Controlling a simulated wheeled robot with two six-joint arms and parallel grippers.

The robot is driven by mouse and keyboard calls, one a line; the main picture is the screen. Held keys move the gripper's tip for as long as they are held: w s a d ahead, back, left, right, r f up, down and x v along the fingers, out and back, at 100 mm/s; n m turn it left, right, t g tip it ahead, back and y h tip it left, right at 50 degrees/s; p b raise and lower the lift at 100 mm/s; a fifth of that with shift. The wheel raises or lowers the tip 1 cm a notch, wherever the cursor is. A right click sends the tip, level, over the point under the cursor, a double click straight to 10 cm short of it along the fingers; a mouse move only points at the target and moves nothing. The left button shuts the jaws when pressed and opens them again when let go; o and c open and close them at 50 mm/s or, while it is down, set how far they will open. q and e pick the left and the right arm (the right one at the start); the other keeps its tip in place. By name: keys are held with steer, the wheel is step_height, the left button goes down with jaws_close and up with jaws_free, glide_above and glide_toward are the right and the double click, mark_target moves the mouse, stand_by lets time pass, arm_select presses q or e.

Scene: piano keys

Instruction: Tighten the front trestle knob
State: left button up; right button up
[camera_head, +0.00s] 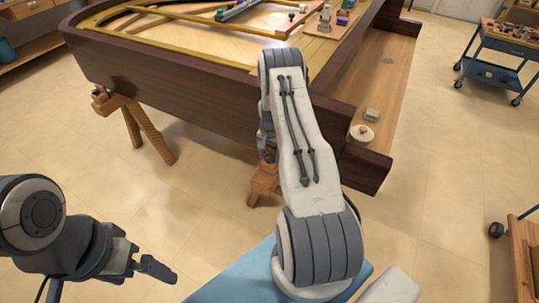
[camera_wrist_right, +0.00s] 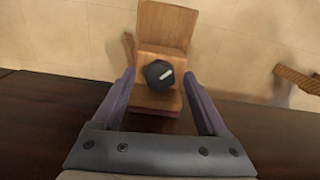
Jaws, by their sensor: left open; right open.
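In the head view the trestle (camera_head: 263,184) shows below the piano case, partly hidden by my right arm. My left gripper (camera_head: 158,269) is open and empty at the lower left, well away from the trestle.
The dark piano case (camera_head: 190,98) rests above the trestles, its lower edge close over my right gripper. Another trestle (camera_head: 135,124) stands to the left. A blue cart (camera_head: 500,62) is at the upper right. Floor between the trestles is clear.

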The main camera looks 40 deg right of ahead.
steer(key=shift+c, duration=0.3)
jaws_close()
steer(key=shift+m, duration=0.4)
steer(key=m+b, duration=0.1)
steer(key=m, duration=0.1)
steer(key=shift+f+m+b, duration=0.1)
steer(key=shift+m+b, duration=0.95)
steer(key=shift+m, duration=1.45)
